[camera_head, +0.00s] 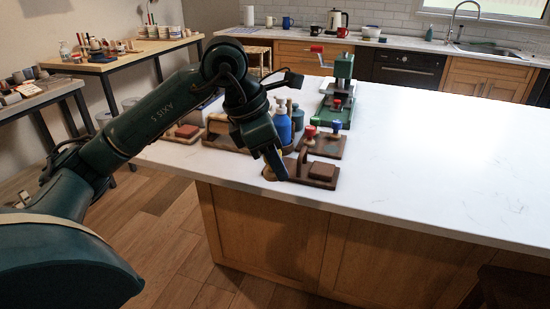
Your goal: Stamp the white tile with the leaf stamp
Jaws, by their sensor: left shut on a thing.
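My left gripper (277,169) points down at the front edge of the white island, over the left end of a dark brown board. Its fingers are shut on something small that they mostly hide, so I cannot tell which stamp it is. On the board's right side sits a brown block (323,170), with a thin upright brown piece (302,158) to its left. Just behind, a second brown board (325,147) bears a red-knobbed stamp (309,132) and a blue-knobbed stamp (336,127). I cannot make out a white tile or a leaf pattern. My right gripper is out of view.
A green press (342,68) with a red handle stands behind the boards. A blue bottle (283,127) and other containers stand close behind my left gripper. A reddish block (187,131) lies to the left. The island's right side (440,160) is clear.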

